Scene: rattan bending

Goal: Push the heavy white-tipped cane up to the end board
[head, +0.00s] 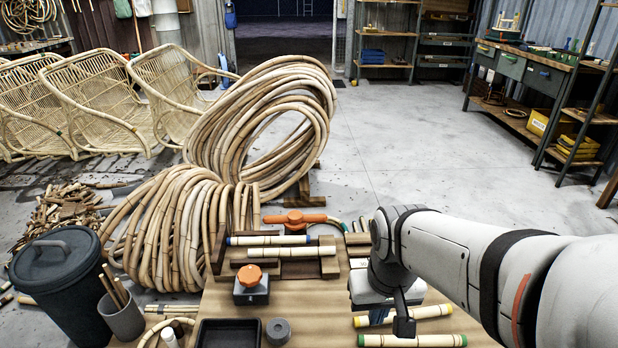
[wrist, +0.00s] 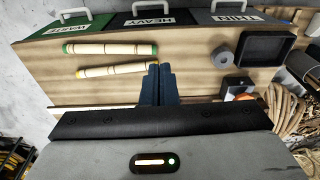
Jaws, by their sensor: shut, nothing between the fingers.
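A pale cane (head: 290,252) with whitish ends lies in a dark wooden rack on the bench in the head view. A blue-tipped cane (head: 268,240) lies just behind it. An upright wooden board (head: 328,258) stands at the rack's right end, close to the pale cane's right end; I cannot tell whether they touch. My gripper (wrist: 158,70) is shut and empty, right of the rack and apart from it. In the wrist view its fingertips are close to the end of a yellow-tipped cane (wrist: 115,69); contact is unclear. The rack's canes are not visible there.
A green-tipped cane (head: 412,340) lies near the bench's front. An orange-knobbed block (head: 250,285), a black tray (head: 228,333) and a grey ring (head: 278,330) are left of my arm. Bins labelled WASTE, HEAVY (wrist: 152,20) and THIN line the bench edge.

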